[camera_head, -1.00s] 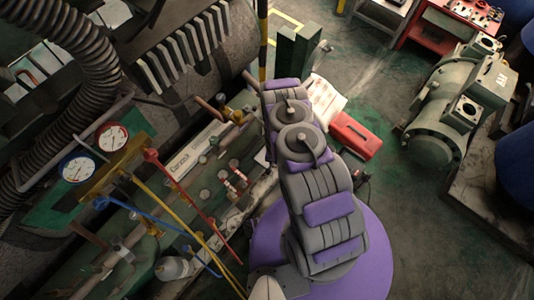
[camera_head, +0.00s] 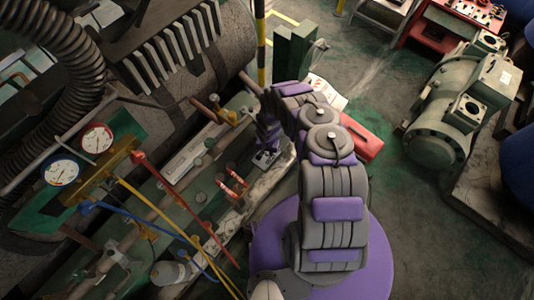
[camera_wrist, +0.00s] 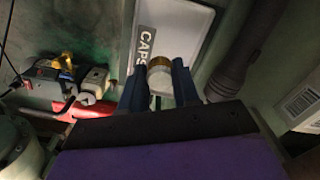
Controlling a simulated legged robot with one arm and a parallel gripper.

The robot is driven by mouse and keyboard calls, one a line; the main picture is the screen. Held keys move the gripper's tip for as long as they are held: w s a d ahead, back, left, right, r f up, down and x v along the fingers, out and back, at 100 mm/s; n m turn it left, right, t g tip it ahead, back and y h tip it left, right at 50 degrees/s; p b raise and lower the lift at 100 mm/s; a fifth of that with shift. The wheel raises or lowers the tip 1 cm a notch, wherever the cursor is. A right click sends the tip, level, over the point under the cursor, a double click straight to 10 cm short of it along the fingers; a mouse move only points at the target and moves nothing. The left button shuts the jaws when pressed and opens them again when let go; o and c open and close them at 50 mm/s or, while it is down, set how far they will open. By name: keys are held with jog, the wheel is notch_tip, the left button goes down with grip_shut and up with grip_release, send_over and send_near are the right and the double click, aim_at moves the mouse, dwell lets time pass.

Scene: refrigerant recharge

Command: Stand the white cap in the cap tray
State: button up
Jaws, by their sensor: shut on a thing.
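My gripper (camera_wrist: 158,88) is shut on the white cap (camera_wrist: 160,76), a small pale round piece between its two blue fingers in the wrist view. A brass-coloured ring shows at the cap's far edge; I cannot tell whether it belongs to the cap. The cap tray (camera_wrist: 188,25), pale and marked "CAPS", lies right beyond and under the fingertips. I cannot tell whether the cap touches it. In the head view my gripper (camera_head: 266,150) points down at the bench edge, and the cap is hidden there.
In the wrist view a dark cylinder (camera_wrist: 232,72) lies right of the tray, and a red-handled valve (camera_wrist: 88,105) sits to the left. In the head view the gauge manifold (camera_head: 108,172) with red, yellow and blue hoses is at left. A red toolbox (camera_head: 360,140) is on the floor.

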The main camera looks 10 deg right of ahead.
notch_tip(320, 180, down, 2)
jog(key=shift+f+b, duration=0.2)
jog(key=shift+b, duration=0.1)
jog(key=shift+a, duration=0.45)
jog(key=o, duration=1)
jog(key=shift+d, duration=0.35)
jog(key=shift+o, duration=0.2)
jog(key=shift+a, duration=0.2)
jog(key=shift+r, duration=0.1)
